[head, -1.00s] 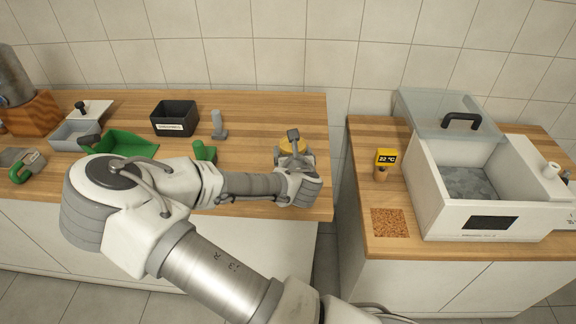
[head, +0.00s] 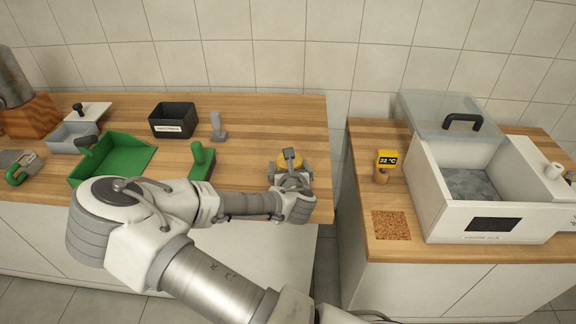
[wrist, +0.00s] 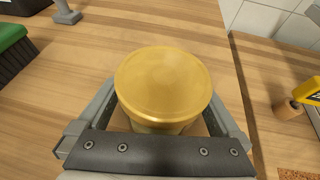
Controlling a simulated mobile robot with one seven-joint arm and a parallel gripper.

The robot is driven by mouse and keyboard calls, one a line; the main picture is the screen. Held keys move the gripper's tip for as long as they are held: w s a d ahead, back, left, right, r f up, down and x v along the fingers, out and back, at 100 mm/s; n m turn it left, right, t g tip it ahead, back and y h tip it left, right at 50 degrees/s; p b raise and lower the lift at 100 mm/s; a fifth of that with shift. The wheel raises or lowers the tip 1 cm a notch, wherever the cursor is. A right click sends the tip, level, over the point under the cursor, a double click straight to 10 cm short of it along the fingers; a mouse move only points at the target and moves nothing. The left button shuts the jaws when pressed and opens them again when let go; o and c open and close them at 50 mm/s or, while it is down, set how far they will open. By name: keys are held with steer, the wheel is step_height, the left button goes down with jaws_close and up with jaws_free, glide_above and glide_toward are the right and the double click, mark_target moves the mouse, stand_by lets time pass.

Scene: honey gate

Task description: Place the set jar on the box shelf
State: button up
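The jar, seen as a golden-yellow round lid (wrist: 165,85) in the wrist view, stands upright on the left counter. In the head view its yellow top (head: 290,157) shows near that counter's right end, partly hidden by my gripper. My gripper (head: 290,168) is low over the jar, its fingers on either side of it in the wrist view (wrist: 165,115). Slivers of wood show between jar and fingers, so it looks open. A white box (head: 470,208) with a grey floor inside stands on the right counter, its clear lid (head: 440,108) raised at the back.
A gap separates the two counters. A yellow 22 °C display (head: 387,159) and a brown granular patch (head: 389,225) lie left of the box. A green brush (head: 201,160), green tray (head: 125,158), black bin (head: 173,119) and grey stamp-like tool (head: 217,127) stand left of the jar.

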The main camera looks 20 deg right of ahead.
steer(key=shift+s+r, duration=0.15)
steer(key=shift+r, duration=0.15)
steer(key=p+v, duration=0.1)
steer(key=v, duration=0.5)
steer(key=shift+a+r+p, duration=0.1)
steer(key=shift+p, duration=0.3)
steer(key=shift+s+a+r+p, duration=0.1)
steer(key=shift+s+r+p, duration=0.15)
steer(key=shift+p, duration=0.95)
steer(key=p+v, duration=0.2)
steer(key=p, duration=0.2)
steer(key=shift+s, duration=0.1)
steer(key=p+v, duration=0.2)
steer(key=p, duration=0.1)
steer(key=shift+s+p, duration=0.4)
steer(key=shift+p, duration=0.35)
